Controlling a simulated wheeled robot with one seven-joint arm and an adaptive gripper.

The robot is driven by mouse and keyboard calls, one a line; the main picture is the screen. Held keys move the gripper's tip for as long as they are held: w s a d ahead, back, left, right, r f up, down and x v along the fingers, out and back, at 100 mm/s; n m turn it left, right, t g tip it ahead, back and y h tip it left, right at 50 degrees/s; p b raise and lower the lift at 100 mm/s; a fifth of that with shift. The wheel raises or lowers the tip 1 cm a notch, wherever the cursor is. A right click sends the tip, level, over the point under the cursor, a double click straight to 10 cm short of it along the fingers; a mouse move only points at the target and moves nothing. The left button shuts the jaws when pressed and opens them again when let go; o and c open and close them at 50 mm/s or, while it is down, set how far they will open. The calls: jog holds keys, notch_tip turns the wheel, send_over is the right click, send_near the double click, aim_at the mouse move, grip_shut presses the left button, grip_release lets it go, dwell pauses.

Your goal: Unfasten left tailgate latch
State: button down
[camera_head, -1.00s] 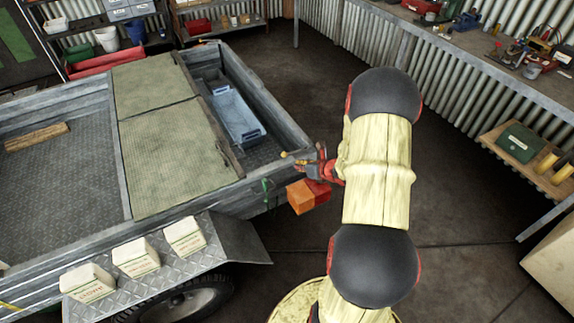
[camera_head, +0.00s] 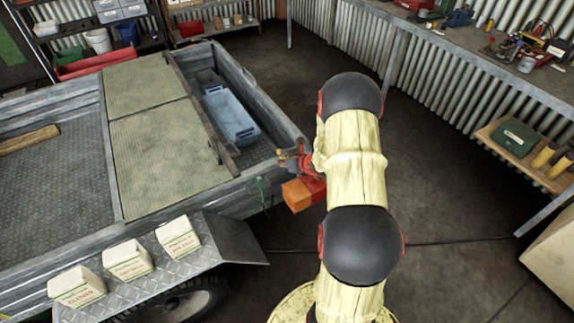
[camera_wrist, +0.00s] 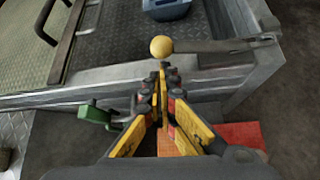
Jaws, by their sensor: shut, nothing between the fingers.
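The tailgate latch (camera_wrist: 215,46) shows in the wrist view as a grey lever lying across the top of the trailer's corner, with a yellow ball knob (camera_wrist: 161,47) at its left end. The lever's right end meets a bracket near the tailgate edge. My gripper (camera_wrist: 161,90) is shut and empty, with its fingertips just below the knob in the picture. I cannot tell whether they touch it. In the head view my gripper (camera_head: 287,160) is at the trailer's near right corner, and the latch is too small to make out there.
A green handle (camera_wrist: 95,117) hangs on the trailer's side, left of my fingers. An orange and red lamp (camera_head: 297,194) sits below the corner. A blue crate (camera_head: 231,115) lies in the trailer bed (camera_head: 62,170).

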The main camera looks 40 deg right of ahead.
jog(key=shift+w+f, duration=0.15)
jog(key=shift+w, duration=0.05)
dwell(0.4)
jog(key=shift+r+p, duration=0.4)
jog(key=shift+p, duration=0.35)
jog(key=shift+r+y+p, duration=0.2)
jog(key=shift+y+p, duration=0.2)
jog(key=shift+p, duration=0.05)
jog(key=s+d+r+m+t+y+p, duration=0.2)
jog(key=d+r+m+t+y+p, duration=0.4)
jog(key=d+r+m, duration=0.3)
jog(key=shift+s+d+y+p, duration=0.2)
jog(key=shift+d+y+p, duration=0.25)
jog(key=shift+y+p, duration=0.45)
